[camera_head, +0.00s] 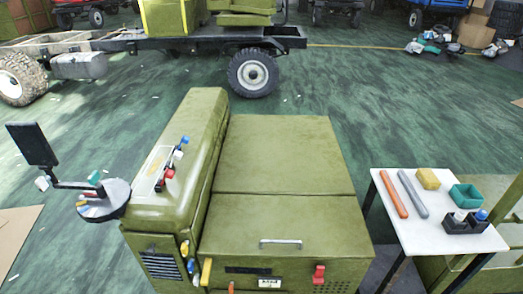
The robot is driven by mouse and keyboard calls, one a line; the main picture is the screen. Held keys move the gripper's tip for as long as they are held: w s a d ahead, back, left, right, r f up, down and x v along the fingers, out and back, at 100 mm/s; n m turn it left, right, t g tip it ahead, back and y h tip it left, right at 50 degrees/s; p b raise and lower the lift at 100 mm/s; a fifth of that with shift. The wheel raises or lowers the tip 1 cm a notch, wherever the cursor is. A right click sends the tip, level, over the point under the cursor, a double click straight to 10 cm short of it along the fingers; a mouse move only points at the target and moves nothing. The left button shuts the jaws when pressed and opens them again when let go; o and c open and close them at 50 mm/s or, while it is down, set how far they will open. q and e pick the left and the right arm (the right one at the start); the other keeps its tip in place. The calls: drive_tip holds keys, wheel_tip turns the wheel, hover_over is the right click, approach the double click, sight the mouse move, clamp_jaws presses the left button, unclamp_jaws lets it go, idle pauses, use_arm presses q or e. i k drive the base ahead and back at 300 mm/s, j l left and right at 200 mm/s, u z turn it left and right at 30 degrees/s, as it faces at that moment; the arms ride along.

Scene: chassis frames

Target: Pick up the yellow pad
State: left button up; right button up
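The yellow pad (428,179) is a small yellow block lying on the white table (436,238) at the right, near the table's back edge. It sits behind and left of a teal open box (465,196), with a grey stick-like object (412,194) to its left. Its upper face and front side show, and nothing covers it. Neither of my grippers is in view.
An orange stick-like object (393,194) and a dark holder (466,223) with white and blue items share the table. A large olive-green machine housing (284,155) fills the middle. A round stand (103,200) is at left. Open green floor lies behind.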

sight(429, 181)
drive_tip(key=l+u, duration=0.15)
drive_tip(key=l, duration=0.5)
drive_tip(key=k+l+u, duration=0.1)
drive_tip(key=l, duration=0.5)
